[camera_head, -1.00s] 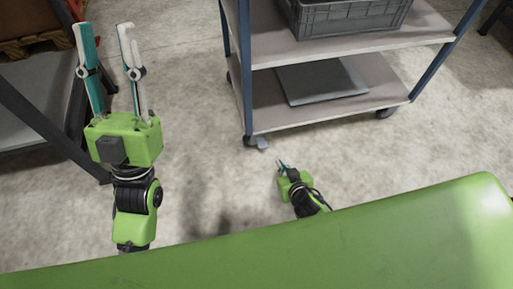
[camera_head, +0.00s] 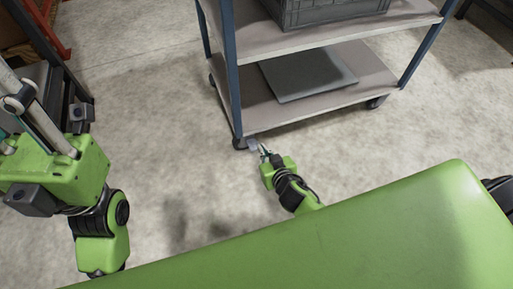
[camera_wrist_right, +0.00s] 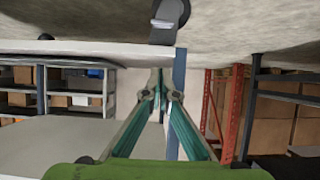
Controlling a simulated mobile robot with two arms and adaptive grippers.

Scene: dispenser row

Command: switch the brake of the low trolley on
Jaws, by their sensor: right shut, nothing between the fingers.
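The low trolley (camera_head: 285,122) has blue-grey posts and two grey shelves. At its near left corner is a dark caster (camera_head: 239,144), with a small grey brake pedal (camera_head: 252,144) sticking out to the right. My right gripper (camera_head: 263,150) is shut and empty, low by the floor, with its tips close to the pedal. In the right wrist view the pedal (camera_wrist_right: 163,31) and the caster (camera_wrist_right: 172,12) are above the closed fingertips (camera_wrist_right: 160,74), and a gap shows between them. My left gripper (camera_head: 22,115) is at the left edge, partly cut off, fingers apart.
A grey crate (camera_head: 318,12) stands on the trolley's upper shelf and a flat grey panel (camera_head: 308,73) lies on the lower one. A dark-framed rack (camera_head: 62,70) is at the left. The concrete floor (camera_head: 165,130) between them is clear.

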